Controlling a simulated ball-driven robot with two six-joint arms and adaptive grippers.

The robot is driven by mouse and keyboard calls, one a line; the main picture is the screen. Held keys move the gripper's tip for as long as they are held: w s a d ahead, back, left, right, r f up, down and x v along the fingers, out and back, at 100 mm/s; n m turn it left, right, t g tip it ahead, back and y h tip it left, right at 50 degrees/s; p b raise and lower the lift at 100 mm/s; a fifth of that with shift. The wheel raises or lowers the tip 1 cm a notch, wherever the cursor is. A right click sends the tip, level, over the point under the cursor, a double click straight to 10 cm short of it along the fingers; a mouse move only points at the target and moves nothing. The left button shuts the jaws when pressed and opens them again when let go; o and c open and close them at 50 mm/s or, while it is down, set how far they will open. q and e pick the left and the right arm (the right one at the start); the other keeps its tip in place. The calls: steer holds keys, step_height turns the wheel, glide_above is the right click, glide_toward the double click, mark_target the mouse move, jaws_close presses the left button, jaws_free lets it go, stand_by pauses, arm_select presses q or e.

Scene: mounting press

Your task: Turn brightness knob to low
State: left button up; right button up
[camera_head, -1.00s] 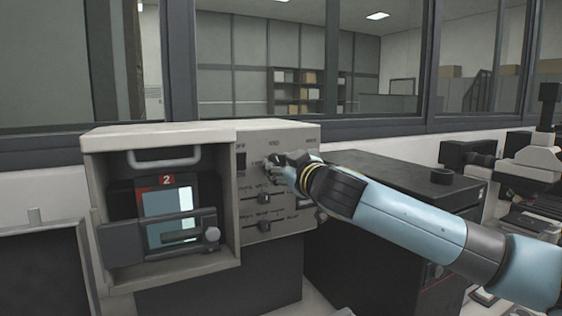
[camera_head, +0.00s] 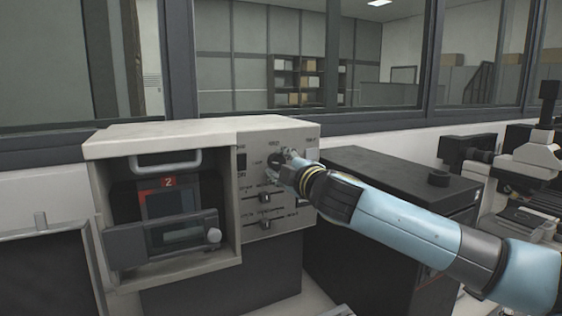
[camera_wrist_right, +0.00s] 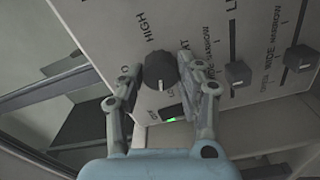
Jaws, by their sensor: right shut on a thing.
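The brightness knob (camera_wrist_right: 159,70) is a round dark knob on the grey front panel, with a pale pointer line facing down in the right wrist view. The word HIGH is printed above it there. My right gripper (camera_head: 284,162) is shut on the knob, one finger on each side of it. In the head view the knob (camera_head: 274,160) is partly hidden by my fingers. The red-edged display (camera_head: 168,204), marked 2, sits in the machine's open bay at left and is dark. My left gripper is not in view.
Slider knobs (camera_head: 265,197) lie just below my gripper on the same panel, and also show in the wrist view (camera_wrist_right: 238,73). A black cabinet (camera_head: 400,180) stands under and behind my right arm. A microscope (camera_head: 543,150) stands at far right.

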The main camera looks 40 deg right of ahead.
steer(key=shift+n, duration=0.6)
steer(key=o, duration=1.1)
steer(key=shift+o, duration=0.2)
steer(key=v, duration=1.2)
